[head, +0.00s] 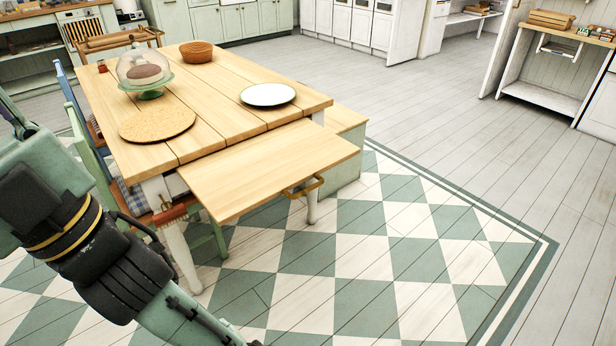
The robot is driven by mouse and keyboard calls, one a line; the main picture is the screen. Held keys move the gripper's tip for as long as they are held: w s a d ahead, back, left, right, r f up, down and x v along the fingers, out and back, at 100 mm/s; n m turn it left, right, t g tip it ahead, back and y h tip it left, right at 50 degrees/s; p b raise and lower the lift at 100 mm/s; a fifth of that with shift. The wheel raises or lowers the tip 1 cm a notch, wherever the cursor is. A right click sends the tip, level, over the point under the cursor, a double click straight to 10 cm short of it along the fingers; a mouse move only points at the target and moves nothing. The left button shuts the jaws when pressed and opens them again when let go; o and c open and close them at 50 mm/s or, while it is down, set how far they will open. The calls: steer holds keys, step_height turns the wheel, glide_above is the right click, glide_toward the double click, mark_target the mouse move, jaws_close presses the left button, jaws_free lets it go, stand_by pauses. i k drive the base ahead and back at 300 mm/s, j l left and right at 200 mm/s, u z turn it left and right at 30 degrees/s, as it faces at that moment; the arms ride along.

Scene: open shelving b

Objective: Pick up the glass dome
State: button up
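The glass dome (143,62) is clear and rounded, with a small knob on top. It stands upright over a brown cake (145,74) on a green footed stand (150,94), on the far left part of the wooden table (215,92). My arm enters at the lower left and runs down past the bottom edge. My gripper is outside the picture, so whether it is open or shut does not show. The arm is apart from the dome, on the near side of the table.
A round cork mat (157,124), a white plate (268,94) and a woven bowl (196,51) are on the table. A pull-out leaf with a handle (303,187) juts out at the near end. Chairs (88,155) line the left side. The floor to the right is clear.

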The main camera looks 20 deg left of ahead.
mark_target(137, 68)
steer(key=u, duration=1.3)
steer(key=i+j+z, duration=0.35)
steer(key=j, duration=0.25)
steer(key=i+j+z, duration=0.35)
steer(key=i+j, duration=0.15)
steer(key=j, duration=0.2)
steer(key=i+j+z, duration=0.2)
steer(key=j, duration=0.2)
steer(key=i+j+z, duration=0.15)
steer(key=j, duration=0.25)
steer(key=i+j, duration=0.15)
steer(key=i, duration=0.3)
steer(key=i+j, duration=0.15)
steer(key=i, duration=0.3)
steer(key=j, duration=0.2)
steer(key=i, duration=0.05)
